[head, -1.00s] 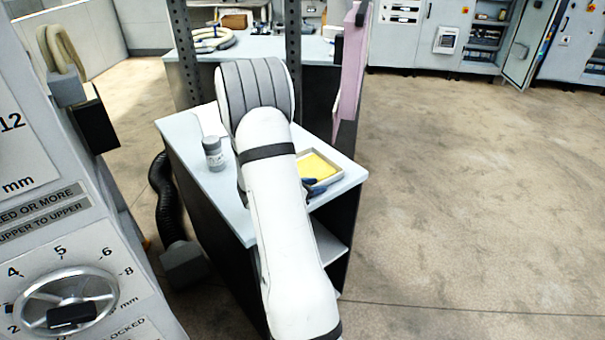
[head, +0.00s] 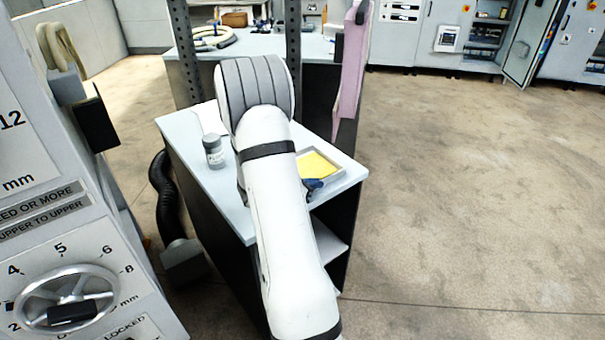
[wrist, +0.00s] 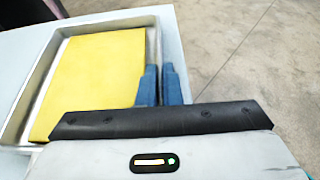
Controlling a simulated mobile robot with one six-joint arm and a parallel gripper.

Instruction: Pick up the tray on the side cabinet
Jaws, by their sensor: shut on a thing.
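The tray (wrist: 36,84) is a shallow metal tray with a yellow sheet (wrist: 88,72) lying in it. In the head view the tray (head: 335,158) is at the right side of the side cabinet's pale top (head: 188,140), partly hidden behind my arm. My gripper (wrist: 160,80) has blue fingers, one inside and one outside the tray's right wall, shut on that wall. In the head view my gripper (head: 314,185) shows at the tray's near edge. I cannot tell whether the tray is lifted off the cabinet top.
A grey jar (head: 213,152) stands on the cabinet top left of my arm. A machine panel with a handwheel (head: 68,300) fills the left. A pink panel (head: 350,65) hangs behind the cabinet. Open floor (head: 470,190) lies to the right.

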